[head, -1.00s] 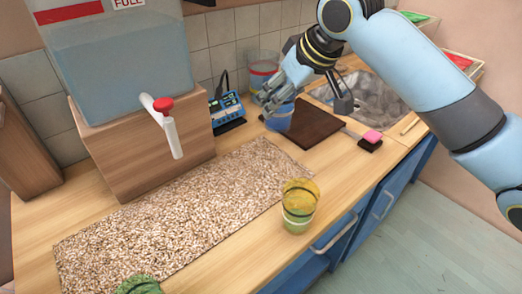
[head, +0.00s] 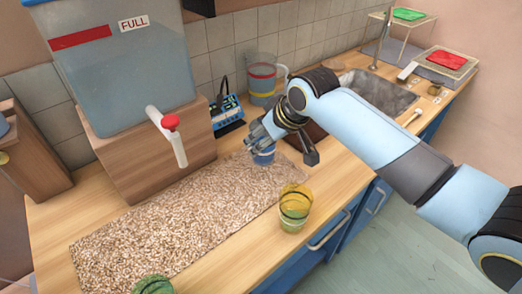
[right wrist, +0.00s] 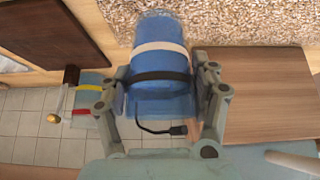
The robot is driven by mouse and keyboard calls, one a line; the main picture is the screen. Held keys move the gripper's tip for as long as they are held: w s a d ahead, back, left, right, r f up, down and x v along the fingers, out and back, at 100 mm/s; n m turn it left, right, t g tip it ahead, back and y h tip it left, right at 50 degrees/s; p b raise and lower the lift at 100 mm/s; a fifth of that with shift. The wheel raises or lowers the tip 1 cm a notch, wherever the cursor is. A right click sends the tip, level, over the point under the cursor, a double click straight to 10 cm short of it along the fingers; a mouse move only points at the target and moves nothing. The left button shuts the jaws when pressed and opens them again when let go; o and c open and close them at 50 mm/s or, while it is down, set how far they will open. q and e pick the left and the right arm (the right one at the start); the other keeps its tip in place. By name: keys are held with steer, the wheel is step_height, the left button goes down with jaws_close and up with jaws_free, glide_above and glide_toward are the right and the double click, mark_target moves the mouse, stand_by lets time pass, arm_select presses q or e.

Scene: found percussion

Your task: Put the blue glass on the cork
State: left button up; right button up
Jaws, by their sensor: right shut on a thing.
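The blue glass (head: 263,157) is in my right gripper (head: 261,141), which is shut around its sides. In the head view they are over the far right end of the cork (head: 165,225), a long speckled mat on the counter. I cannot tell whether the glass touches the cork. In the right wrist view the blue glass (right wrist: 160,68), with a white and a dark band, sits between the fingers, and the cork (right wrist: 240,20) shows beyond it at the top. My left gripper is not in view.
A yellow-green glass (head: 295,208) stands by the cork's right edge. A water tank (head: 120,60) with a red tap rests on a wooden box (head: 150,150) behind the cork. A blue meter (head: 227,112) and a clear jug (head: 262,82) stand at the back. A green item (head: 153,285) is at the front.

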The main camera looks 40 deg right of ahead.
steer(key=shift+w+a+f, duration=0.25)
steer(key=shift+w+f, duration=0.15)
steer(key=shift+w, duration=0.1)
steer(key=shift+f, duration=1.9)
steer(key=o, duration=1.7)
steer(key=shift+f, duration=0.1)
steer(key=v, duration=1.2)
steer(key=shift+p, duration=0.4)
